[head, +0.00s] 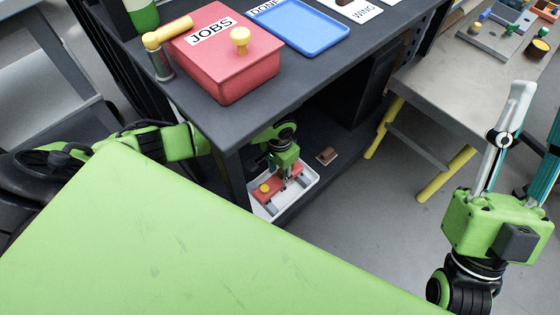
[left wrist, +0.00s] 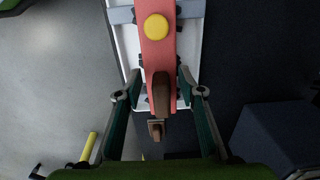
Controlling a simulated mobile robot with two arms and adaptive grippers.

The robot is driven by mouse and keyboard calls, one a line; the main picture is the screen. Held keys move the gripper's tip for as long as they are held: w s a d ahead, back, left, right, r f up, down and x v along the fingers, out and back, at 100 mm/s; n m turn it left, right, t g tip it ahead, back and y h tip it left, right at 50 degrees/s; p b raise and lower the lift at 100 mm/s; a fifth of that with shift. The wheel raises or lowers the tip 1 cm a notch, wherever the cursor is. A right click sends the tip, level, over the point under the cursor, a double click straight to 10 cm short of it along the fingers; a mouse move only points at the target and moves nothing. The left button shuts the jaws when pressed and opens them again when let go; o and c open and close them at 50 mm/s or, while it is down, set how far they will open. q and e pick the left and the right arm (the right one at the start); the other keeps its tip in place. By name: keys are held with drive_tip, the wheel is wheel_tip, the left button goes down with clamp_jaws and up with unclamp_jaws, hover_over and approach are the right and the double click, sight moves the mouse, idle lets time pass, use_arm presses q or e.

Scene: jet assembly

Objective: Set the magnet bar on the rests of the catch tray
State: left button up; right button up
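The magnet bar (head: 289,188) is red with a yellow knob. It lies lengthwise over the white catch tray (head: 306,188) on the low shelf. In the left wrist view, the bar (left wrist: 158,55) crosses a grey rest (left wrist: 190,10) of the tray (left wrist: 194,50); I cannot tell whether it touches the rest. A brown grip stands on its near end. My left gripper (head: 285,172) is directly above the bar; its fingers (left wrist: 160,78) are spread on either side of the brown grip, with gaps visible. My right gripper (head: 535,120) is open and empty at the far right, partly cut off.
The dark table (head: 205,115) overhangs the shelf and carries a red JOBS box (head: 228,68) and a blue tray (head: 305,30). A small brown block (head: 326,156) lies on the shelf beside the catch tray. A grey bench (head: 450,75) with yellow legs stands at right.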

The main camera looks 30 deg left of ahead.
sight(280, 172)
use_arm(q)
wheel_tip(280, 172, up, 11)
idle(0.3)
